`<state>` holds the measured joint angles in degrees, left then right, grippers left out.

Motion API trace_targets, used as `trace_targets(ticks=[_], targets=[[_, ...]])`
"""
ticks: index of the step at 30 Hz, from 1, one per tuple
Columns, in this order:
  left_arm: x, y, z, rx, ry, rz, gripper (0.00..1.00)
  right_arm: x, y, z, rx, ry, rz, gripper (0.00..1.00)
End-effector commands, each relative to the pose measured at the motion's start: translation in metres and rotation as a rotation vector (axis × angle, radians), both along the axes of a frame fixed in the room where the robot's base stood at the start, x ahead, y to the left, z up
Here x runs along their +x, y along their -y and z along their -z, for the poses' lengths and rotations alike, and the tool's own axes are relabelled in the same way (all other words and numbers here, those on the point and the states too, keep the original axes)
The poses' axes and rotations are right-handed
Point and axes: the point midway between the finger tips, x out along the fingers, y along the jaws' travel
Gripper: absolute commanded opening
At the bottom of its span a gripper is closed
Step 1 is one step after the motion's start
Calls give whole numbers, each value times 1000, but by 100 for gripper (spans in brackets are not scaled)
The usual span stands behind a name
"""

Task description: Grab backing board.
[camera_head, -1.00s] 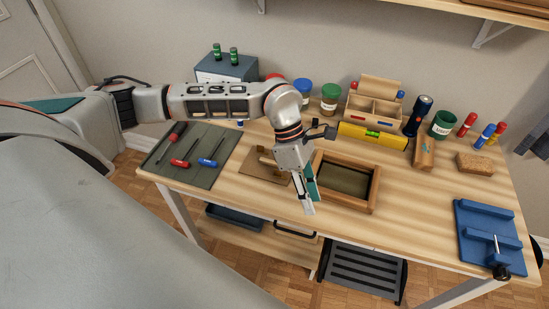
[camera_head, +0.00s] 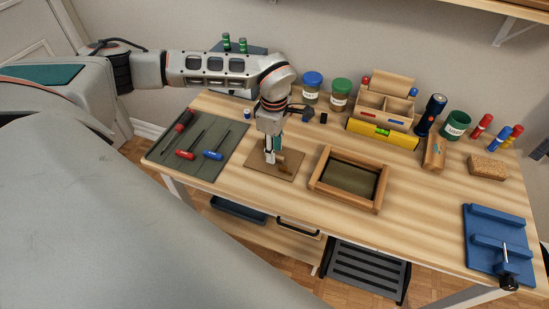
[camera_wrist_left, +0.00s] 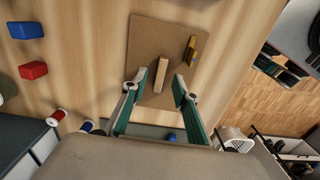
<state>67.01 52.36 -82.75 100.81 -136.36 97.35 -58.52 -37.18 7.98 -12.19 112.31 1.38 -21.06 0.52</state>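The backing board (camera_head: 258,172) is a flat brown panel lying on the desk, left of the wooden frame (camera_head: 372,204). It carries a light wooden block (camera_wrist_left: 160,76) and a small brass-coloured piece (camera_wrist_left: 191,48). In the left wrist view the board's face (camera_wrist_left: 155,35) lies beneath the gripper. My left gripper (camera_head: 270,158) points down over the board. In the wrist view its teal fingers (camera_wrist_left: 156,92) are open, one on each side of the block's near end, with gaps showing. Contact with the board cannot be told. My right gripper is not in view.
A dark mat (camera_head: 215,168) with screwdrivers lies to the left. Behind stand jars (camera_head: 340,96), a wooden caddy (camera_head: 385,106) and a yellow level (camera_head: 382,134). A blue vise-like fixture (camera_head: 497,240) is at the right. Desk between frame and fixture is mostly clear.

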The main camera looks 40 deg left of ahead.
Motion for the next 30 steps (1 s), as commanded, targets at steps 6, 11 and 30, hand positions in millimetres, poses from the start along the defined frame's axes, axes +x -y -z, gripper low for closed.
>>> trace_targets(ticks=[6,11,30], targets=[[0,1,12,-1,0,1,29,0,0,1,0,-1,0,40],[0,1,11,-1,0,1,29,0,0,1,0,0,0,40],[1,1,4,-2,2,1,0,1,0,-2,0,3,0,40]])
